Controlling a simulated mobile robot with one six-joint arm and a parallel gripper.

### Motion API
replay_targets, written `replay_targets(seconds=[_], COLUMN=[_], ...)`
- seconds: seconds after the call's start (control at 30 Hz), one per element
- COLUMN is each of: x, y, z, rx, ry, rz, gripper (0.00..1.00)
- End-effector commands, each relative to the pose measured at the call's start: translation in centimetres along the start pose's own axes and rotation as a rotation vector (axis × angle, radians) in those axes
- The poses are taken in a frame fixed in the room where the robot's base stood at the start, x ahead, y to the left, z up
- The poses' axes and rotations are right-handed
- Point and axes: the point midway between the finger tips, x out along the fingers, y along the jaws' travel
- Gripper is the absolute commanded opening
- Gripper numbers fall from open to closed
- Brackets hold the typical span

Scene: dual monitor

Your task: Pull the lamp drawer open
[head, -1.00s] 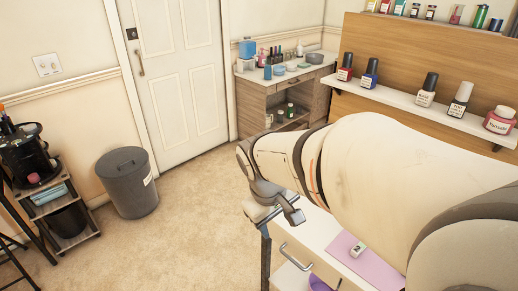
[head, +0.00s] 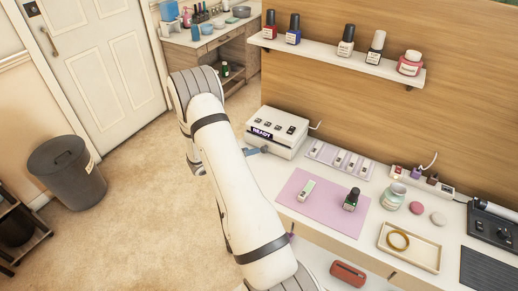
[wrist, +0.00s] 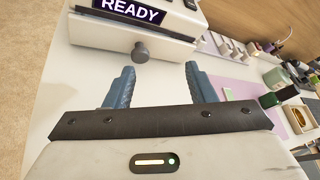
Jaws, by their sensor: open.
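The lamp (head: 278,128) is a white box with a dark READY display and several buttons on top, standing at the left end of the white counter. In the wrist view the lamp (wrist: 165,20) is straight ahead, with a dark round knob (wrist: 140,52) on its front face. The drawer appears shut. My gripper (wrist: 159,70) is open and empty, its two blue fingers pointing at the lamp front. The knob lies just beyond the fingertips, nearer the left finger. In the head view my arm hides most of the gripper and part of the lamp front.
A pink mat (head: 322,203) holds a small white item and a dark polish bottle (head: 351,199). A tray with a gold ring (head: 398,240) and a jar (head: 393,197) stand to the right. A shelf of bottles (head: 340,65) hangs above. Carpet (head: 130,215) is free at left.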

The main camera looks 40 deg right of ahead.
Motion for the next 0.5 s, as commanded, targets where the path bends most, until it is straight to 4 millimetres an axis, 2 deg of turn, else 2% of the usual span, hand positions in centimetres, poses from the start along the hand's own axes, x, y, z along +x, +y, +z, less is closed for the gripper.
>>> replay_targets(seconds=[0.1,0.2,0.37,0.5], x=[1.3,1.9,3.3,5.6], y=[1.9,2.8,3.1,3.1], z=[-1.5,-2.1,-2.2,-2.0], rx=[-0.117,-0.168,-0.189,-0.187], ry=[-0.050,-0.076,-0.085,-0.084], rz=[0.026,0.040,0.045,0.044], gripper=[0.50,0.50,0.50,0.50])
